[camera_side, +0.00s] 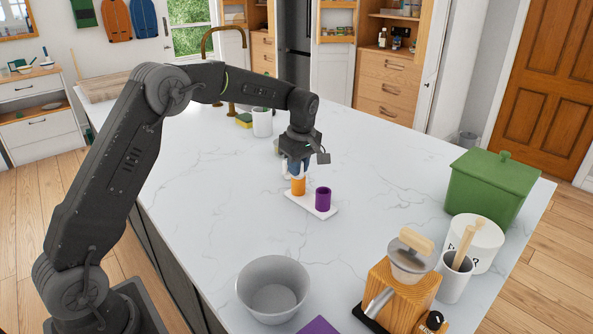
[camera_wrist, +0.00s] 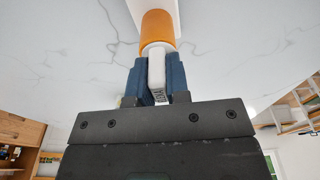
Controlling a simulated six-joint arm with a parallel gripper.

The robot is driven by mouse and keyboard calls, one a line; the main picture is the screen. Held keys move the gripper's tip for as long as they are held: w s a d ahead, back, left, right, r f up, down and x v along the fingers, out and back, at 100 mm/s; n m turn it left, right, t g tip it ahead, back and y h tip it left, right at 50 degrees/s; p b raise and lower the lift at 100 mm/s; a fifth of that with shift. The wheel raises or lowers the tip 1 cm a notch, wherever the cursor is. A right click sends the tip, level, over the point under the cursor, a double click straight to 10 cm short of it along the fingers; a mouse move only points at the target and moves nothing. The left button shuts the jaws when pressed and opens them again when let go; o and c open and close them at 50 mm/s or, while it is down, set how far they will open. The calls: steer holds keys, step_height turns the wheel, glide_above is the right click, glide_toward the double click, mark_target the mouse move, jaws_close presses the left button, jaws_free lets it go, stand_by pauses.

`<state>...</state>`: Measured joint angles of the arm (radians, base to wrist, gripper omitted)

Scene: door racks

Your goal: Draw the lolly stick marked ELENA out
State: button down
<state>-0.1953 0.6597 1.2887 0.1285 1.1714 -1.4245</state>
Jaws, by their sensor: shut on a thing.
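A white tray (camera_side: 322,210) stands on the counter. An orange cylinder (camera_side: 298,186) and a purple cylinder (camera_side: 323,199) stand upright on it. My gripper (camera_side: 294,165) points down just above the orange cylinder. A white part (camera_side: 285,171) shows left of the fingers, partly hidden.
A grey bowl (camera_side: 273,288), a wooden grinder (camera_side: 398,290), a white utensil cup (camera_side: 455,278) and a green bin (camera_side: 487,190) stand towards the front and right. A white cup (camera_side: 262,122) and a sponge (camera_side: 244,120) are behind my gripper. The counter right of the tray is clear.

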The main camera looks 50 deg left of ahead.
steer(key=shift+r, duration=2.5)
steer(key=shift+d, duration=0.1)
